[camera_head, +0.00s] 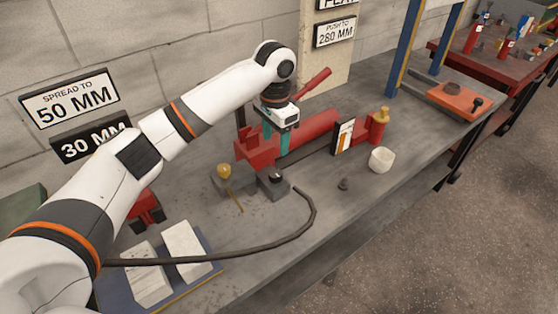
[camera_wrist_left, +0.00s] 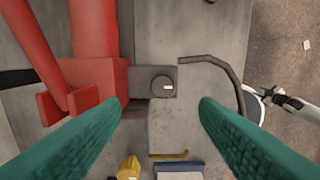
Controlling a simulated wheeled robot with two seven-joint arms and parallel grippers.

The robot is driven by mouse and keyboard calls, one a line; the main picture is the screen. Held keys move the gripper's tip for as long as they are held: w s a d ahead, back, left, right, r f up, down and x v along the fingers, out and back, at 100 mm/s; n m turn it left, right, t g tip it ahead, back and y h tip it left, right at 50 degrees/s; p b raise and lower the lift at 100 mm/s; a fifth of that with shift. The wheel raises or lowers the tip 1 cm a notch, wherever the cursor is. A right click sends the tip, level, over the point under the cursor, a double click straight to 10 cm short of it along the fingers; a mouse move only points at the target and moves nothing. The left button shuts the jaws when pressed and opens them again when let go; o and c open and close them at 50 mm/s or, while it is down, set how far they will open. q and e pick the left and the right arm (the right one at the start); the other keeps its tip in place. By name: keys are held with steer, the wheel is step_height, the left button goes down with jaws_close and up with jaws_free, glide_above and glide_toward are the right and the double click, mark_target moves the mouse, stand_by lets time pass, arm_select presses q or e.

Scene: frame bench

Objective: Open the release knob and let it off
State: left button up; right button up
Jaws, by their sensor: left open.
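The release knob (camera_head: 276,177) is a small dark round knob on a grey block (camera_head: 266,190) beside the red pump body (camera_head: 258,146). In the left wrist view the knob (camera_wrist_left: 161,85) has a small pale mark and lies ahead, between the lines of the two fingers. My left gripper (camera_head: 277,146) points down over the bench by the red body, with teal fingers. In the left wrist view the left gripper (camera_wrist_left: 163,107) is open and empty, its fingers apart on either side of the knob's block.
A black hose (camera_head: 312,215) curves from near the block across the bench. A yellow-topped piece (camera_head: 224,171) stands left of the block. A red lever (camera_head: 315,80) rises behind. A white cup (camera_head: 381,159) and a small dark piece (camera_head: 344,184) stand to the right.

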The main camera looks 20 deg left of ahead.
arm_select(q)
glide_above(275, 173)
step_height(275, 173, down, 5)
steer(key=shift+s+f, duration=0.1)
steer(key=shift+s, duration=0.05)
step_height(275, 173, down, 4)
steer(key=shift+f, duration=0.8)
steer(key=shift+c, duration=0.3)
steer(key=c, duration=0.9)
arm_select(e)
steer(key=s, duration=0.3)
steer(key=shift+d, duration=0.15)
